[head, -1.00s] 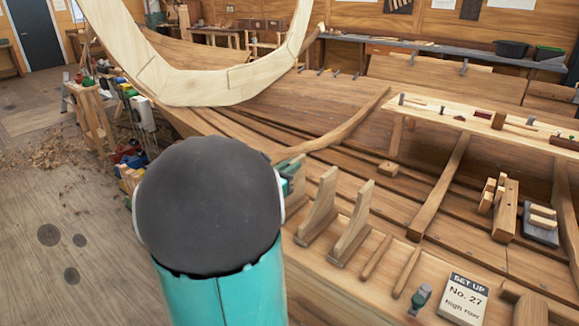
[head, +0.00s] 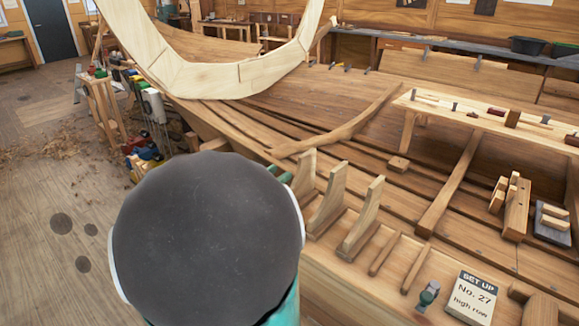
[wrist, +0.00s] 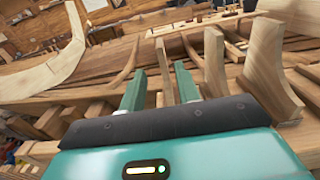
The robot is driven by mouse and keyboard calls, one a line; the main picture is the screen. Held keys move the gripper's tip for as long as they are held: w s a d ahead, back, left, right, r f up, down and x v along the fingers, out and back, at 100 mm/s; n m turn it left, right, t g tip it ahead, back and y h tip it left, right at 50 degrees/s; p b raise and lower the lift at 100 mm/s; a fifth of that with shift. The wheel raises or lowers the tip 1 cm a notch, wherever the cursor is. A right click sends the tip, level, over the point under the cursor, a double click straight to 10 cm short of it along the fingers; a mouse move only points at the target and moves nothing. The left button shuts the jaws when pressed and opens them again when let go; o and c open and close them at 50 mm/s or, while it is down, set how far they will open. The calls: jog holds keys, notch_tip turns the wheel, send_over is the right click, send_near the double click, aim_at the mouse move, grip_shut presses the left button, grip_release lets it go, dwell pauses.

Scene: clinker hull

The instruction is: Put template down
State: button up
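Three upright, pale knee-shaped wooden pieces stand in a row on the near plank: the left one (head: 305,172), the middle one (head: 327,196) and the right one (head: 362,217). I cannot tell for sure which is the template. In the wrist view the left one seems to be the narrow upright piece (wrist: 164,72) seen between my fingers and beyond them. My gripper (wrist: 160,88) has its two green fingers apart, with visible space on both sides of that piece. In the head view my dark wrist hides most of my gripper; only green bits (head: 281,174) show beside the left piece.
A sign reading "No. 27 high row" (head: 470,298) stands at the near right, with a small tool (head: 428,295) and two wooden sticks (head: 402,262) beside it. A large pale curved frame (head: 215,80) rises behind. A bench with tools (head: 490,118) is at right.

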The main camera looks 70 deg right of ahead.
jog(key=shift+v, duration=1.25)
jog(key=w+a+f+m+t+y, duration=0.2)
jog(key=w+a+m+y, duration=0.1)
jog(key=a, duration=0.5)
jog(key=w+a+f+m+t+y, duration=0.1)
jog(key=w+a+m+t+y, duration=0.25)
jog(key=a, duration=0.45)
jog(key=w+a+f+m+t+y, duration=0.2)
jog(key=a+m+y, duration=0.1)
jog(key=a, duration=0.5)
jog(key=w+a+r+m+t+y, duration=0.1)
jog(key=a+m+t+y, duration=0.1)
jog(key=a, duration=0.7)
jog(key=w+a+r+m+t+y, duration=0.1)
jog(key=w+a+m+t+y, duration=0.1)
jog(key=a+y, duration=0.3)
jog(key=a+t, duration=0.1)
jog(key=a, duration=0.3)
jog(key=shift+w+a, duration=0.2)
jog(key=shift+a, duration=0.2)
jog(key=shift+d, duration=0.3)
